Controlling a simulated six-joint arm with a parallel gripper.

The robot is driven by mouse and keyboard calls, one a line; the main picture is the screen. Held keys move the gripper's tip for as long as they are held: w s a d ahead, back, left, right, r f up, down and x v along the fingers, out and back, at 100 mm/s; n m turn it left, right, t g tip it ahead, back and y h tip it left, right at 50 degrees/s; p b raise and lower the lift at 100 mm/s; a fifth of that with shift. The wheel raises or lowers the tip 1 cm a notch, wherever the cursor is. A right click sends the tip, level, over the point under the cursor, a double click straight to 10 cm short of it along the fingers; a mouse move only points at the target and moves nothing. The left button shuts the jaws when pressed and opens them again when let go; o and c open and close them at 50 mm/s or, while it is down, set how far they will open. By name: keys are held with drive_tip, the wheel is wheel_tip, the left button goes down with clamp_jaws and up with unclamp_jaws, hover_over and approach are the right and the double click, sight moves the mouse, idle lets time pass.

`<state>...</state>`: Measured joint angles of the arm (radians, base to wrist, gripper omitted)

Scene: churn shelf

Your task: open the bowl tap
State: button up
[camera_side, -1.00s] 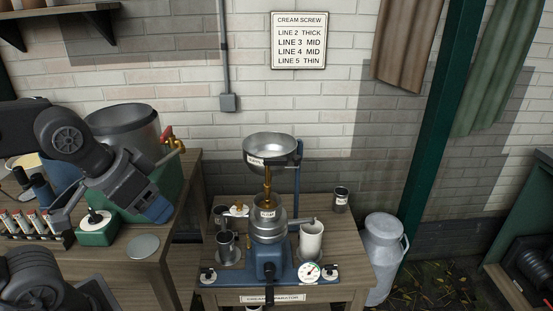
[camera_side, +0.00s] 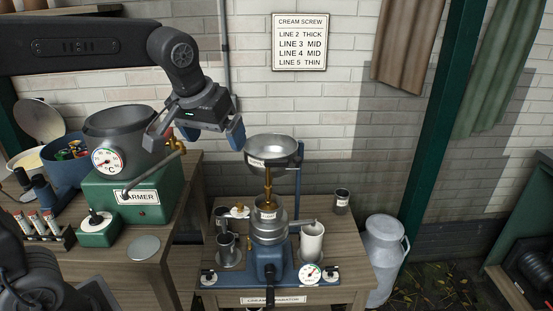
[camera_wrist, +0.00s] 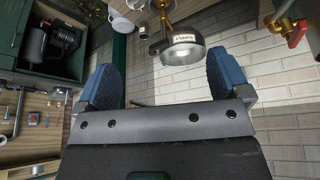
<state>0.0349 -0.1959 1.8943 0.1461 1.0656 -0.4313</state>
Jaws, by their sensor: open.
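The metal supply bowl (camera_side: 272,150) sits at the top of the cream separator, with a brass tap (camera_side: 268,183) below it. The tap's handle position is too small to tell. My gripper (camera_side: 197,138) is open and empty, in the air left of the bowl and near the warmer's tap. In the wrist view the bowl (camera_wrist: 182,50) lies beyond the space between my blue fingertips (camera_wrist: 168,80), apart from them. Part of the brass tap (camera_wrist: 165,12) shows near the top edge there.
The green warmer (camera_side: 125,195) stands left, with a red-handled brass tap (camera_side: 176,148) that also shows in the wrist view (camera_wrist: 298,33). A blue post (camera_side: 299,180) rises behind the bowl. A white cup (camera_side: 312,242) and metal cups (camera_side: 227,247) flank the separator.

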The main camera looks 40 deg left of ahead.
drive_tip(key=w+n, duration=0.2)
drive_tip(key=w, duration=0.6)
drive_tip(key=n+g+y, duration=0.1)
drive_tip(key=n+y, duration=0.1)
drive_tip(key=n, duration=0.1)
approach(277, 160)
drive_tip(key=x, duration=0.9)
drive_tip(key=shift+a+f, duration=0.1)
drive_tip(key=c, duration=0.9)
drive_tip(key=shift+c, duration=0.2)
